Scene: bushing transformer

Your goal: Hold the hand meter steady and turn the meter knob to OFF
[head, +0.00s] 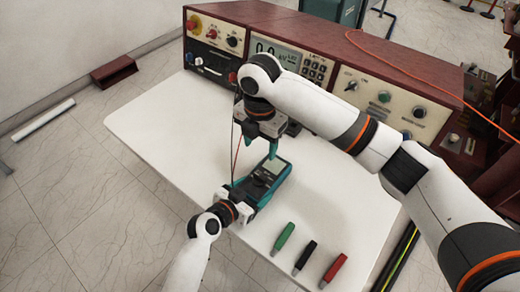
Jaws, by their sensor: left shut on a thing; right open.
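The hand meter (270,178) is black and teal and lies on the white tabletop, its small grey screen at its upper right end. The meter knob (259,182) is a dark round patch below the screen; its pointer is too small to read. My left gripper (243,198) is shut on the meter's lower left end. My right gripper (256,156) points down above the meter, its teal fingers open and apart. I cannot tell how far its tips are above the meter.
A red console (340,70) with a display, knobs and buttons stands along the table's back. Green (284,238), black (305,257) and red (333,270) probe-like pieces lie at the front. Thin cords hang near my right gripper. The white tabletop (170,130) is clear at left.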

